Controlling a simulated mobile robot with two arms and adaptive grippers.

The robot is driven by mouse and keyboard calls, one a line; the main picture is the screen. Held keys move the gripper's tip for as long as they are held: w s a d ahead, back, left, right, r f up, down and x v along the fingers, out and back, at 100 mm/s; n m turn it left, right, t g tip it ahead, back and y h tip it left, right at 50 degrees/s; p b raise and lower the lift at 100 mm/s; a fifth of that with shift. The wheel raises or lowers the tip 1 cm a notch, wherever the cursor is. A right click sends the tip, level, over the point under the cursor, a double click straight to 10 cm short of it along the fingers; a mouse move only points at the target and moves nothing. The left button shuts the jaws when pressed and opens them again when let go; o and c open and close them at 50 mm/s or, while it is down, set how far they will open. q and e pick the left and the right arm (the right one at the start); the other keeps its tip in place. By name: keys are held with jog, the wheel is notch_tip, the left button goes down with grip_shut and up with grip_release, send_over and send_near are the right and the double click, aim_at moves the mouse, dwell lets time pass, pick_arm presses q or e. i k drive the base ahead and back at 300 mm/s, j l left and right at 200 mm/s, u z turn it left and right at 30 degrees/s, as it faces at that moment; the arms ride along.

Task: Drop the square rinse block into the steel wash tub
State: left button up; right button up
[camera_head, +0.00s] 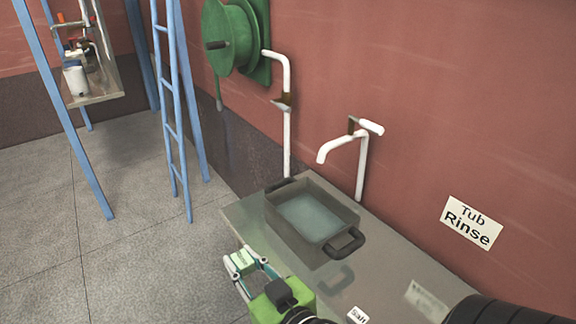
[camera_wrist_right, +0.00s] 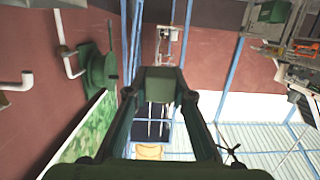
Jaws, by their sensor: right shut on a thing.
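The steel wash tub (camera_head: 345,248) stands on the metal bench by the wall, with bluish water inside and black handles at its ends. My right gripper (camera_head: 243,265) is at the bottom of the head view, below and left of the tub, apart from it. It is shut on a small pale green block with a light label, the square rinse block (camera_head: 241,261). In the right wrist view the block (camera_wrist_right: 159,84) looks dark green between the fingertips. My left gripper is not in view.
A tap (camera_head: 345,145) rises behind the tub. A sign reading "Tub Rinse" (camera_head: 472,222) is on the wall. A blue ladder (camera_head: 170,110) and a green hose reel (camera_head: 232,40) are farther back.

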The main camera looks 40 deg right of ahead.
aim_at(319, 229)
jog(key=i, duration=1.7)
jog(key=i+z, duration=0.15)
jog(key=i, duration=0.35)
jog(key=i+j+z, duration=0.15)
jog(key=i, duration=0.3)
jog(key=i+j+z, duration=0.15)
jog(key=i, duration=0.3)
jog(key=z, duration=3.8)
